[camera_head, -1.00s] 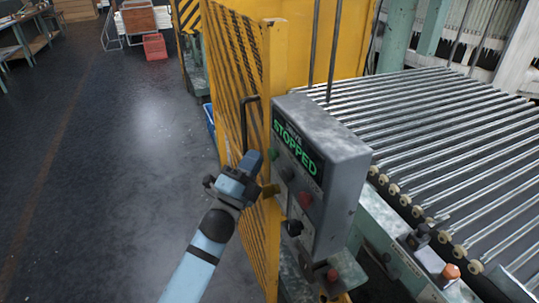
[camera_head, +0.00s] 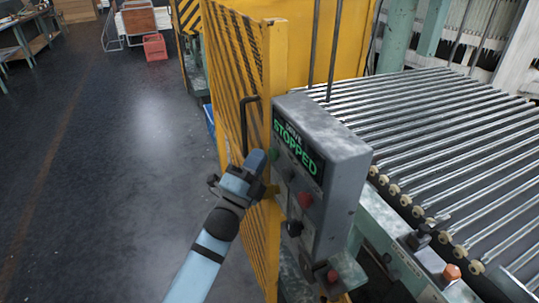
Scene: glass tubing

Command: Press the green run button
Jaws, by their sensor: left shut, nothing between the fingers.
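A grey control box (camera_head: 338,195) stands upright beside the roller conveyor. Its screen (camera_head: 297,147) reads STOPPED in green letters. The green button (camera_head: 274,154) is at the left of its face, just under the screen. Below are a red button (camera_head: 305,200) and a black knob (camera_head: 293,228). My right gripper is not in view.
A yellow mesh guard (camera_head: 250,120) with a black handle stands just left of the box. The roller conveyor (camera_head: 450,150) fills the right side. A lower red button (camera_head: 332,276) sits under the box. The floor (camera_head: 110,180) at left is clear.

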